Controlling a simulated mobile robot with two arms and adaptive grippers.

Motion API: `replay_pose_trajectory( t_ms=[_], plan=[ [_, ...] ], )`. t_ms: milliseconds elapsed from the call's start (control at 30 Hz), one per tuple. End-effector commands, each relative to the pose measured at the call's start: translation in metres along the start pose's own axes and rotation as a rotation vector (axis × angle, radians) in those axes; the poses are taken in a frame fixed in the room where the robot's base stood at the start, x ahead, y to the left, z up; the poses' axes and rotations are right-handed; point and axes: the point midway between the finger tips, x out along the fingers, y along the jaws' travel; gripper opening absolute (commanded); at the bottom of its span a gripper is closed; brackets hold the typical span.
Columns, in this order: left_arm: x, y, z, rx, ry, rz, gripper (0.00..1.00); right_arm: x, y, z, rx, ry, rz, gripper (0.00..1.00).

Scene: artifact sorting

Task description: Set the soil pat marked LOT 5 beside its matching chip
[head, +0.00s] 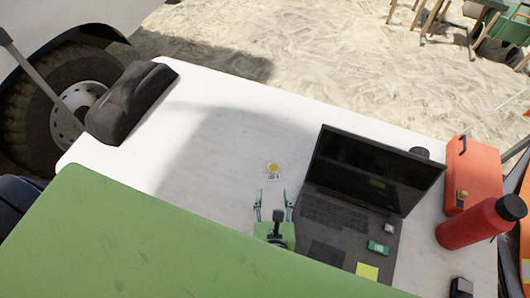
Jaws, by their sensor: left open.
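A small yellow disc (273,168) lies on the white table, with a pale printed label (273,177) at its near edge. The print is too small to read for sure. My left gripper (272,196) is just on the near side of the label, its two thin fingers apart and open toward it. A dark grey shape shows between the finger bases; I cannot tell if it is part of the gripper. I cannot make out a soil pat marked LOT 5 for certain. My right gripper is not in view.
An open laptop (365,168) stands right of the gripper, with a green item (378,247) and yellow note (367,271) on it. A black object (130,103) lies far left. The table's left middle is clear.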

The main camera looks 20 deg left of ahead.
Motion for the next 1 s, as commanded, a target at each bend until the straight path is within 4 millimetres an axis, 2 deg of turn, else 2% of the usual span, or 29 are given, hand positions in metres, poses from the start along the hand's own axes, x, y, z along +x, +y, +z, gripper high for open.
replay_pose_trajectory(
  t_ms=[200,333,467,700,1000],
  plan=[
    [0.04,0.0,0.002,0.003,-0.004,0.001,0.45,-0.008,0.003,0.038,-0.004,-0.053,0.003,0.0],
    [0.064,0.0,0.001,0.002,-0.003,0.001,0.45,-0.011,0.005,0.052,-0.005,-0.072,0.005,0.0],
    [0.079,0.0,0.0,0.003,-0.002,0.0,0.45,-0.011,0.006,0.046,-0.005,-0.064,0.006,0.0],
    [0.096,-0.002,0.0,0.003,-0.002,0.001,0.45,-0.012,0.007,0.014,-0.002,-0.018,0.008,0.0],
    [0.132,-0.004,-0.004,0.002,-0.001,0.001,0.45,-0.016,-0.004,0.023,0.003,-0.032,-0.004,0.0]
  ],
)
